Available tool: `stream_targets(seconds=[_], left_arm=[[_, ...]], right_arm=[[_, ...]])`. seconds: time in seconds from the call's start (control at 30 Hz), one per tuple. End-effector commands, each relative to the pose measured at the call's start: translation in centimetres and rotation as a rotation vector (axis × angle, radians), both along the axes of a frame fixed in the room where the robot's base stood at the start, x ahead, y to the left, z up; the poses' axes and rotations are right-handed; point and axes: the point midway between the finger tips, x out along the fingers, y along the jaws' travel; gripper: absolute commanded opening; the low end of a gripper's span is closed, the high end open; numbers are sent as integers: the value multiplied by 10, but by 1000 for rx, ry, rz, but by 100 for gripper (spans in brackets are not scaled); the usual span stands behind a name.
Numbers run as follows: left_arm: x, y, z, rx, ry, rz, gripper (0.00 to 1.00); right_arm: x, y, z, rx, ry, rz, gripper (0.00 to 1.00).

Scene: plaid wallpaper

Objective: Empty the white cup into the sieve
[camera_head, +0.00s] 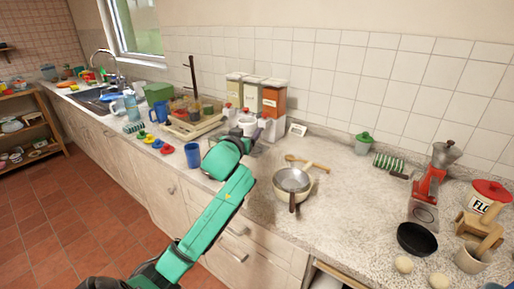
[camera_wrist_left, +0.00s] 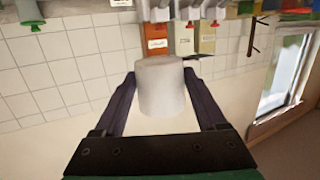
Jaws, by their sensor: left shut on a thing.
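The white cup (camera_head: 247,126) is in my left gripper (camera_head: 250,131), above the back of the counter near the tall canisters. In the left wrist view the cup (camera_wrist_left: 160,92) sits between the two dark fingers of the gripper (camera_wrist_left: 161,84), which is shut on it. The cup's contents are hidden. The sieve (camera_head: 292,179) rests on a pale bowl (camera_head: 307,188) on the counter, to the right of and nearer than the cup. Its dark handle points toward the front edge. My right gripper is not in view.
Canisters (camera_head: 273,97) stand against the tiled wall behind the cup. A wooden spoon (camera_head: 306,162) lies behind the sieve. A blue cup (camera_head: 192,155) stands left of my arm. A black bowl (camera_head: 417,239) and a red coffee grinder (camera_head: 429,187) stand right. Counter between sieve and grinder is clear.

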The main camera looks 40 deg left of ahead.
Motion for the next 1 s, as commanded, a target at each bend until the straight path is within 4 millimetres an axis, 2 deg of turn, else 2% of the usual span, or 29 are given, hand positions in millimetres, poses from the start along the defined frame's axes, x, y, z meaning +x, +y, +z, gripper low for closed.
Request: stream_targets(seconds=[0.17, 0.27, 0.37, 0.53, 0.73, 0.9, 1.0], left_arm=[[7, -23, -10, 5, 0, -71, 10], [12, -47, -21, 8, 0, -145, 10], [17, -75, -35, 11, 2, -230, 10], [22, -135, -64, 13, 4, -409, 10], [16, -204, -94, 9, 1, -612, 10], [8, -243, -110, 1, -1, -727, 10], [5, -255, -114, 0, -3, -765, 10]], right_arm=[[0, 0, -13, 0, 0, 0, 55], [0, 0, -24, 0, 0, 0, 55], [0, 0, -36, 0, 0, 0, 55], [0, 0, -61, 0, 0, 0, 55], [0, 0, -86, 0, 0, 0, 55], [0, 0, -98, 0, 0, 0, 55], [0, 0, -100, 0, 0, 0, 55]])
